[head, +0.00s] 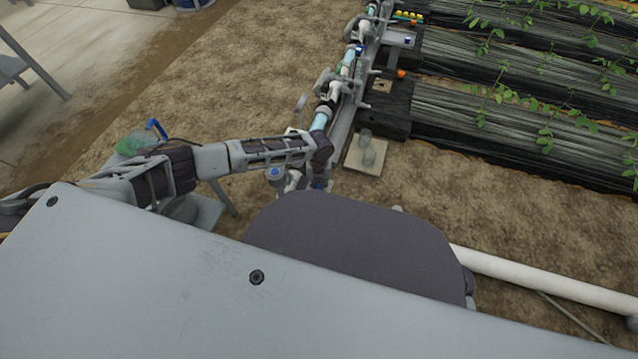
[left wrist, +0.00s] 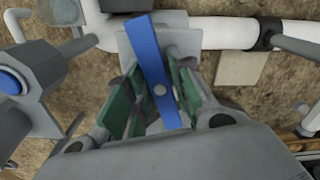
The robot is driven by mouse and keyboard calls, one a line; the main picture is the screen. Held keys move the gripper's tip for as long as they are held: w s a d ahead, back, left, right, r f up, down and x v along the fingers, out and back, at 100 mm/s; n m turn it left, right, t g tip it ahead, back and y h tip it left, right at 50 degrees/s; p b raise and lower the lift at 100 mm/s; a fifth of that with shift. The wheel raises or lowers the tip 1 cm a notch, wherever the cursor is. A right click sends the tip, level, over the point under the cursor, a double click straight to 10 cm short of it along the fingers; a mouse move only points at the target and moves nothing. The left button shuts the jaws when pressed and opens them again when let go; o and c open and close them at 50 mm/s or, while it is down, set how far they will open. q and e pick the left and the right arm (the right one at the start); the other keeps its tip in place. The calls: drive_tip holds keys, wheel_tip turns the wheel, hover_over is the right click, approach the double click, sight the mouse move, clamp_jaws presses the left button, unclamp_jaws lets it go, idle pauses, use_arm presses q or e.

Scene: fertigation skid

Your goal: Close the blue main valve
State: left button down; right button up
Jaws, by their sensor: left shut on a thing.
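The blue main valve's handle (left wrist: 150,58) is a flat blue lever in the left wrist view. It runs from upper left to lower right between the green finger pads, steeply across the line of the white pipe (left wrist: 225,32) beside it. My left gripper (left wrist: 157,88) is shut on the lever, with a pad on either side. The valve body under it is mostly hidden by the lever and fingers. In the head view my left arm reaches to the near end of the pipe line, and the lever cannot be made out there. My right gripper is not in view.
A grey part with a round blue cap (left wrist: 10,82) stands left of the gripper in the wrist view. The skid's pipe line (head: 338,90) runs away from me, with dark planted beds (head: 500,110) to its right. Bare soil (head: 230,80) lies to its left.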

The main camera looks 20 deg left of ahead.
use_arm(q)
drive_tip(key=c, duration=2.2)
unclamp_jaws()
drive_tip(key=shift+m, duration=2.3)
drive_tip(key=o, duration=1)
drive_tip(key=shift+o, duration=0.2)
